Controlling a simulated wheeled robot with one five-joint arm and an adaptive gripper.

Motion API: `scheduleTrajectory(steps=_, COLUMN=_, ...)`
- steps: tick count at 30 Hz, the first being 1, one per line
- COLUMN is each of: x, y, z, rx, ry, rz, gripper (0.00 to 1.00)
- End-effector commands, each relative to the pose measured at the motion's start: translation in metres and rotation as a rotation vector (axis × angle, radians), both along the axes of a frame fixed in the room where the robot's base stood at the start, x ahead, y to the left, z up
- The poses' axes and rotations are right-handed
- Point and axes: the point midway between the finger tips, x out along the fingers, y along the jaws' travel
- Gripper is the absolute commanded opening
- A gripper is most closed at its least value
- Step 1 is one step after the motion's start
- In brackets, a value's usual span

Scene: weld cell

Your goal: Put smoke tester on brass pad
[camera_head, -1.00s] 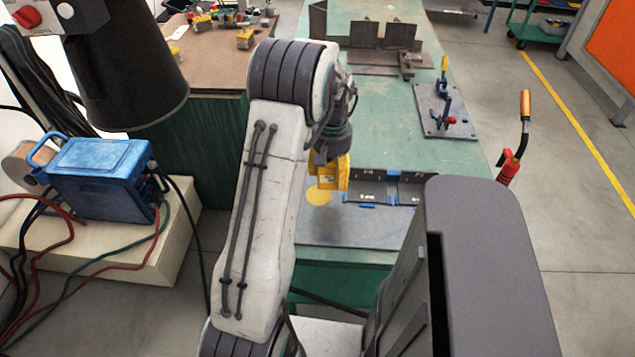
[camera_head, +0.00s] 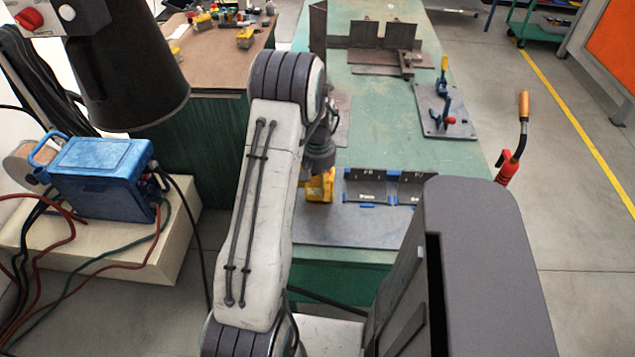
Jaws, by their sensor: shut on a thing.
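The yellow smoke tester (camera_head: 321,187) is at the near end of the green bench, just right of my arm. My gripper (camera_head: 318,172) is above it and shut on it; the arm link and wrist hide much of the fingers. The tester stands low over the grey mat, where the round brass pad lies. The pad is now hidden behind the tester and arm. I cannot tell whether the tester touches the pad.
Dark plates with blue clips (camera_head: 375,187) lie close to the tester's right. A fixture plate with clamps (camera_head: 445,112) and brown metal angles (camera_head: 385,35) are farther back. The bench's middle is clear. A torch (camera_head: 513,150) stands at the right edge.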

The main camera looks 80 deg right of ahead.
Motion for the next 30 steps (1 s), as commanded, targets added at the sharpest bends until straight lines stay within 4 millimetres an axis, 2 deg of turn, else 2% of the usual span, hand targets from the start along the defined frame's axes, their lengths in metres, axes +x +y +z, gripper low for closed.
scheduleTrajectory(steps=10, x=0.0, y=-0.001, z=-0.002, rx=-0.002, ry=0.0, rz=0.0, gripper=0.26)
scheduleTrajectory(steps=11, x=0.0, y=0.0, z=-0.003, rx=0.0, ry=0.0, rz=0.0, gripper=0.65)
scheduleTrajectory(steps=14, x=0.0, y=0.0, z=-0.002, rx=0.0, ry=0.0, rz=0.0, gripper=0.74)
scheduleTrajectory(steps=25, x=0.0, y=0.0, z=0.003, rx=0.0, ry=0.0, rz=0.0, gripper=0.74)
scheduleTrajectory(steps=30, x=0.0, y=-0.001, z=0.023, rx=-0.004, ry=0.001, rz=0.0, gripper=0.74)
